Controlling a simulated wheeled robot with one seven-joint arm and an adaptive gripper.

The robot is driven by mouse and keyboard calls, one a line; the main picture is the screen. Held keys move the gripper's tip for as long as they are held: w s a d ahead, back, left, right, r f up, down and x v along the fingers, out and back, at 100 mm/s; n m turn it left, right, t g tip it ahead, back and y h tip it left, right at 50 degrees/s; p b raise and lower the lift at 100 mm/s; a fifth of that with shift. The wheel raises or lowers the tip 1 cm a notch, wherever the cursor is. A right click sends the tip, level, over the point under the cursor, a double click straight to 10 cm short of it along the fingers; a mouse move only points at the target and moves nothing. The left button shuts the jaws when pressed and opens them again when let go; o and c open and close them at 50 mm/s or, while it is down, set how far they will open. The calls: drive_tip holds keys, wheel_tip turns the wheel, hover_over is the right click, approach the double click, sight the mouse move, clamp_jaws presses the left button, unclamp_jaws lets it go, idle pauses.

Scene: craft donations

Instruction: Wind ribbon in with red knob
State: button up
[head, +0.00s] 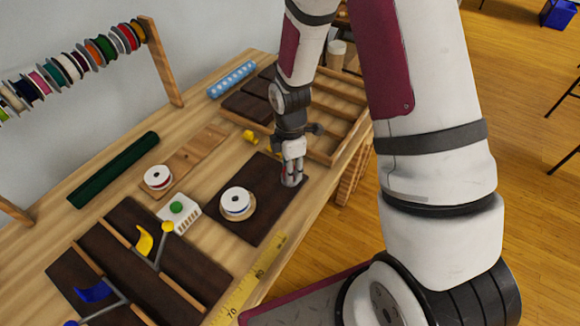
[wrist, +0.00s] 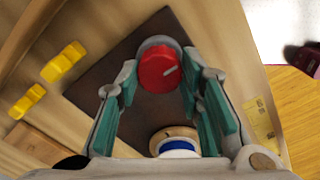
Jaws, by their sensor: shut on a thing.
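The red knob (wrist: 158,68) shows in the wrist view between the fingertips, with a pale mark on its face. My gripper (wrist: 160,72) is shut on it, one finger on each side. In the head view my gripper (head: 291,178) points down at the right part of a dark board (head: 262,222), and its fingers hide the knob. A white spool with blue ribbon (head: 237,202) sits on a wooden disc on the same board, left of my gripper. The spool (wrist: 177,145) is partly cut off by my gripper in the wrist view.
A wooden divided tray (head: 318,156) stands behind my gripper. Yellow pieces (head: 250,136) lie nearby. Another white spool (head: 157,177), a white box with a green button (head: 180,212) and a yellow tape measure (head: 245,284) surround the board. The table edge is close on the right.

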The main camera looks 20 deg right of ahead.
drive_tip(key=m, duration=0.3)
drive_tip(key=shift+m, duration=0.4)
drive_tip(key=m, duration=0.3)
drive_tip(key=shift+m, duration=0.3)
drive_tip(key=m, duration=1.1)
drive_tip(key=shift+m+p, duration=0.4)
drive_tip(key=m, duration=0.5)
drive_tip(key=shift+d, duration=0.1)
drive_tip(key=o, duration=1.2)
drive_tip(key=shift+c, duration=0.2)
